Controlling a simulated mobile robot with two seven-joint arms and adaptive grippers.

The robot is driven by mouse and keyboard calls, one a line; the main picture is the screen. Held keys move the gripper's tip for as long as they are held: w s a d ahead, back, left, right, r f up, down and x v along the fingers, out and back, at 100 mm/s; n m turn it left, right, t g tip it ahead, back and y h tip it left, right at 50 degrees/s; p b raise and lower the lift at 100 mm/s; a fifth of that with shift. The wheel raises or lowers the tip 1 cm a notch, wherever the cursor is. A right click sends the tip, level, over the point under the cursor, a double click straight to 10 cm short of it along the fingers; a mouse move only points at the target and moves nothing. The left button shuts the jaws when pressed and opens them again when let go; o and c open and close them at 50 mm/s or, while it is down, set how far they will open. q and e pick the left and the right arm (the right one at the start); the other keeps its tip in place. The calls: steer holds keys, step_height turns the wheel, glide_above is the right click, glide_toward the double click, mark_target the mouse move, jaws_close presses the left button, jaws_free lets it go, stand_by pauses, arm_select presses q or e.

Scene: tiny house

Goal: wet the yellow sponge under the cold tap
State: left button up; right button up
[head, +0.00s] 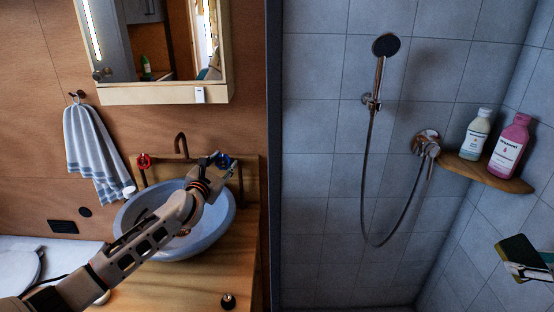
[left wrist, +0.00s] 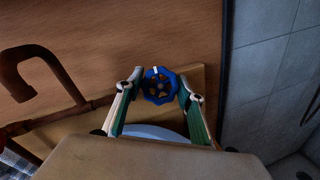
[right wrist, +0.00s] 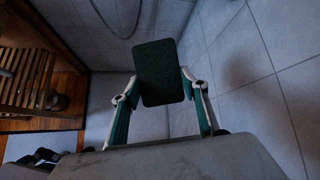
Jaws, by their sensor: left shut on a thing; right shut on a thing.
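The blue tap wheel (head: 223,160) is on the pipe at the right of the spout (head: 181,141). My left gripper (head: 212,163) reaches over the basin to it. In the left wrist view the fingers close on both sides of the blue wheel (left wrist: 160,86). My right gripper (right wrist: 161,90) is shut on the sponge (right wrist: 157,70), whose dark green face shows. In the head view the sponge (head: 518,250) is at the far right, by the shower wall, well away from the basin (head: 225,222). No water shows from the spout.
A red tap wheel (head: 144,161) is left of the spout. A mirror cabinet (head: 160,93) hangs above, and a towel (head: 92,150) hangs at the left. Two bottles, one white (head: 474,135) and one pink (head: 508,147), stand on the corner shelf (head: 490,175). A wall edge (head: 273,200) separates basin and shower.

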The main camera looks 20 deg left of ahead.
arm_select(q)
steer(key=o, duration=1.1)
steer(key=shift+s, duration=0.15)
steer(key=s, duration=1.1)
steer(key=shift+s+d+r, duration=0.2)
steer(key=shift+s+d, duration=0.1)
steer(key=shift+s, duration=0.05)
steer(key=shift+s, duration=0.1)
arm_select(e)
steer(key=shift+s+f, duration=0.1)
